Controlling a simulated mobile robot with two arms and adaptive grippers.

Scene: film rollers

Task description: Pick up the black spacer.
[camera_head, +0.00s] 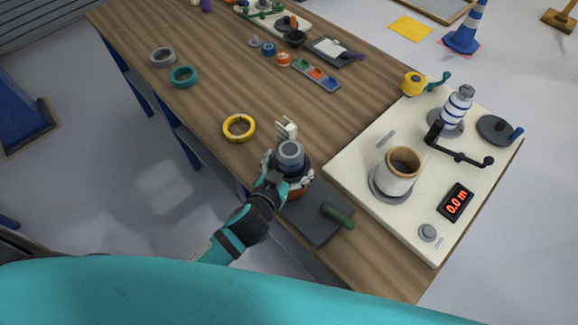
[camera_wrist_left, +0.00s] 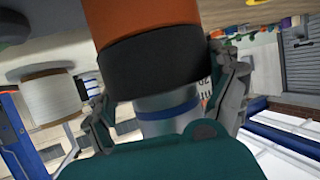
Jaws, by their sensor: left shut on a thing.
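The black spacer (camera_wrist_left: 150,68) is a thick dark ring between my left gripper's fingers in the left wrist view. My left gripper (camera_wrist_left: 165,82) is shut on it, one finger on each side. An orange ring (camera_wrist_left: 140,18) touches the black spacer on the side away from my palm. A grey cylinder with a blue band (camera_wrist_left: 165,108) lies on the palm side. In the head view my left gripper (camera_head: 289,172) is around the grey-topped post (camera_head: 290,151), with the orange ring (camera_head: 297,193) below it. The black spacer is mostly hidden there. My right gripper is not in view.
A yellow ring (camera_head: 239,128) and a small white stand (camera_head: 286,129) are close by. A dark plate with a green handle (camera_head: 338,216) lies to the right. A cream board (camera_head: 345,170) carries a roller, crank and display. The wooden tabletop between is mostly clear.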

